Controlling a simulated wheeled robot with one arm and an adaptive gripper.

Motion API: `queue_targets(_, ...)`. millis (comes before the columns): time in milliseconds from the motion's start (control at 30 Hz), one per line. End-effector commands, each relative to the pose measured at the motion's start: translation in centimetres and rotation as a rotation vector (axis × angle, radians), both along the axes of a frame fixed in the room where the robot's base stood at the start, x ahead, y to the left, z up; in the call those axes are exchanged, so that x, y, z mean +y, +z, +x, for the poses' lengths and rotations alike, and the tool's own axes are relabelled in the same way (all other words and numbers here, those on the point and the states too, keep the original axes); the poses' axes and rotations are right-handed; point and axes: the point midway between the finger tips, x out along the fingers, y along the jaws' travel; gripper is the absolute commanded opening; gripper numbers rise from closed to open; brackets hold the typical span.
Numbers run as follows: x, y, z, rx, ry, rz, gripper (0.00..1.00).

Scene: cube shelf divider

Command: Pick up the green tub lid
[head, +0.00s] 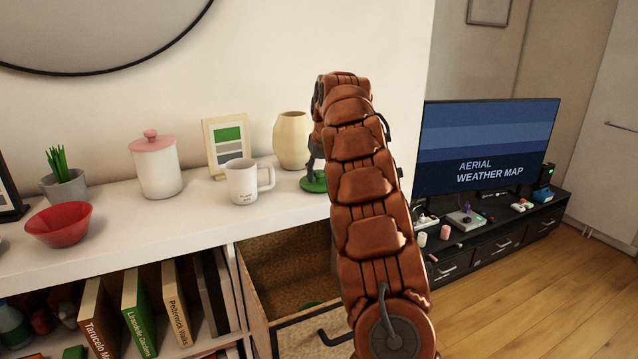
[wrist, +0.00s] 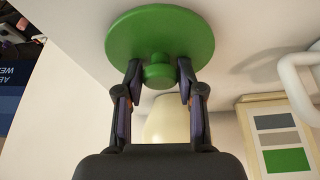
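The green tub lid (head: 313,185) lies flat on the white shelf top, beside the cream vase and partly hidden by my arm in the head view. In the wrist view the green lid (wrist: 160,35) is a round disc with a thick knob in its middle. My gripper (wrist: 160,73) has one finger on each side of the knob, with what looks like a narrow gap at each side. In the head view my gripper (head: 315,165) is directly above the lid, mostly hidden by my arm.
A white mug (head: 243,182), a cream vase (head: 293,140), a picture frame (head: 226,146) and a pink-lidded canister (head: 156,166) stand left of the lid. A red bowl (head: 59,225) is further left. Below is an open cork-lined compartment (head: 290,265) with a bit of green inside.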

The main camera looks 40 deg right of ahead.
Motion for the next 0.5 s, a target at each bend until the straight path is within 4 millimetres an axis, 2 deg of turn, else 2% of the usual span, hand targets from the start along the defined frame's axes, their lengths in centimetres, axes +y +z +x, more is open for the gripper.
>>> queue_targets(33,0.01,0.00,0.01,0.000,0.000,0.000,0.30)
queue_targets(300,0.01,-0.01,0.01,0.000,0.000,0.000,0.01)
queue_targets(500,0.00,0.00,0.00,0.000,0.000,0.000,0.00)
